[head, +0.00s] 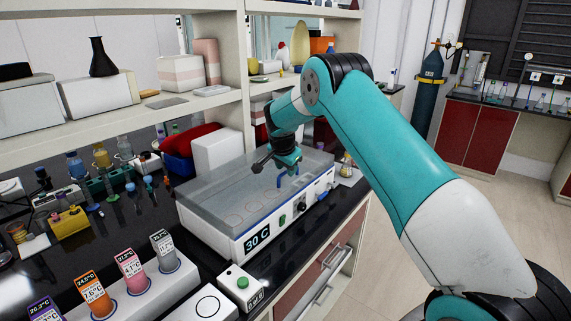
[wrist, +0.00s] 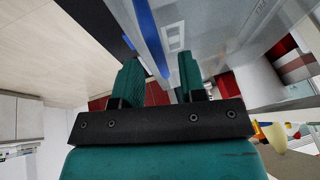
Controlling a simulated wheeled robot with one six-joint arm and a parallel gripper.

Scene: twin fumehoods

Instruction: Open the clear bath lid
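The water bath (head: 262,228) is a white box on the black bench with a "30 C" display. Its clear lid (head: 215,192) lies flat over the top, and it looks shut. My gripper (head: 286,164) is just above and beside this handle. In the wrist view my gripper (wrist: 160,70) has its two green fingers apart, with a blue bar (wrist: 148,38) seen between them. Whether the fingers touch the handle cannot be told.
A labelled tube block (head: 135,293) and a white box with a green button (head: 240,284) stand in front of the bath. A white box (head: 217,152) and a blue bin (head: 176,167) stand behind it. Shelves (head: 150,103) overhang the back. The floor (head: 400,210) to the right is clear.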

